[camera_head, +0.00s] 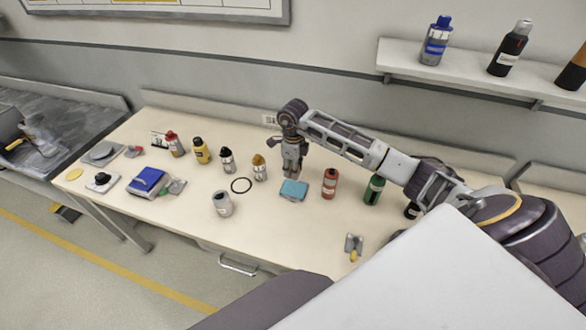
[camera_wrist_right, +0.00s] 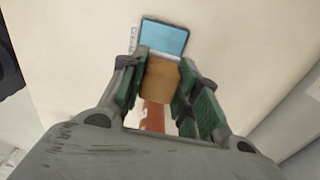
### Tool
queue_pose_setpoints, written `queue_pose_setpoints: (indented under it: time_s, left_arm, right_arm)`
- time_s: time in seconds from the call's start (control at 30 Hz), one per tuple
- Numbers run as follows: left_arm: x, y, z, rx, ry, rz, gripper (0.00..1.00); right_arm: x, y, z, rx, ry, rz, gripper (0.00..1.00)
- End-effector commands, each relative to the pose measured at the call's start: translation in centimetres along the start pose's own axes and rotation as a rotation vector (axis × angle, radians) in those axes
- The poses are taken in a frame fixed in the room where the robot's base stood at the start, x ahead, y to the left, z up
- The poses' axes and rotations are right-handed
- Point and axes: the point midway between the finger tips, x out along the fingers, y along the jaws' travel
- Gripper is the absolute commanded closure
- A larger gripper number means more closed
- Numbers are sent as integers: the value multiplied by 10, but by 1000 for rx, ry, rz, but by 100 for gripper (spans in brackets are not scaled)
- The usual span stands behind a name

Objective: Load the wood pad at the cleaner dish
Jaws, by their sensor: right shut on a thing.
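My right gripper (camera_head: 291,172) points down over the table, just behind a light-blue square dish (camera_head: 293,190). In the right wrist view, the gripper (camera_wrist_right: 160,80) is shut on a brown, wood-coloured block (camera_wrist_right: 160,83), which looks like the wood pad. The same view shows the dish (camera_wrist_right: 164,37), with a blue face, a dark rim and a small printed label beside it, just beyond the fingertips. It looks like the cleaner dish. I cannot tell whether the pad touches it. The pad is hard to make out in the head view. My left gripper is not in view.
A red bottle (camera_head: 330,184) and a green bottle (camera_head: 374,190) stand right of the dish. A blue box (camera_head: 148,181) lies farther left. The table front near the dish is clear.

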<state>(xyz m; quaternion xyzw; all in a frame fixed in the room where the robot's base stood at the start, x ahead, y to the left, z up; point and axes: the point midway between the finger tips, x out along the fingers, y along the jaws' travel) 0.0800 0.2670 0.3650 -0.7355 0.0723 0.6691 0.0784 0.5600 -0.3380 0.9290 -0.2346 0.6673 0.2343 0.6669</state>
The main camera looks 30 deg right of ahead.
Motion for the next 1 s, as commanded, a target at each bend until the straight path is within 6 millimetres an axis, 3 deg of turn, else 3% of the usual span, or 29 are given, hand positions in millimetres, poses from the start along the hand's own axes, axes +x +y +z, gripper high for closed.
queue_pose_setpoints:
  time_s: [0.37,1.0]
  left_arm:
    - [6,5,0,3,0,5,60]
    - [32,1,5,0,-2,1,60]
  right_arm:
    - [9,0,0,0,1,0,88]
    - [52,0,0,0,0,0,88]
